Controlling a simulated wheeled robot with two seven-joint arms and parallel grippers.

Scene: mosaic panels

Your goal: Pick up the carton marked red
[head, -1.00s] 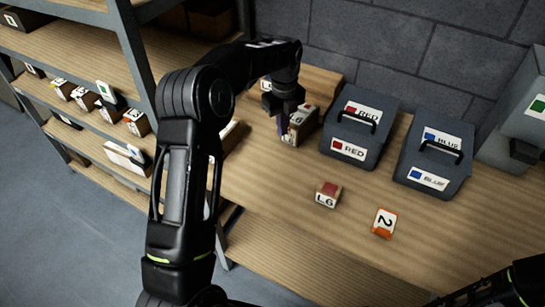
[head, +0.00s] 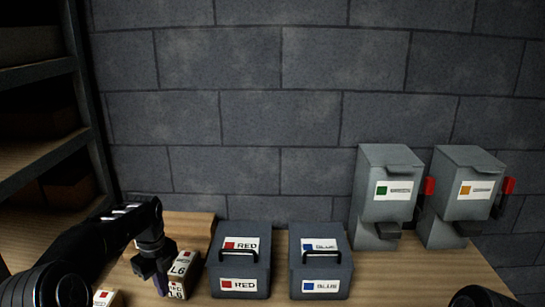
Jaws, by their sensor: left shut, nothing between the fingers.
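A carton (head: 182,266) marked L6, with a label below that seems to read RED, stands on the wooden table at the lower left. My left gripper (head: 161,285) points down at the carton's left side; its fingers are shut and empty. I cannot tell whether they touch the carton. A second carton (head: 105,298) with a red square on its label is cut off by the bottom edge. A grey box (head: 240,266) with a black handle and RED labels stands right of the L6 carton. My right gripper is not in view.
A grey box (head: 321,268) with BLUE labels stands right of the RED box. Two grey dispensers with red levers, one green-marked (head: 384,205) and one orange-marked (head: 462,210), stand at the right. A block wall closes the back; a shelf (head: 40,135) stands left.

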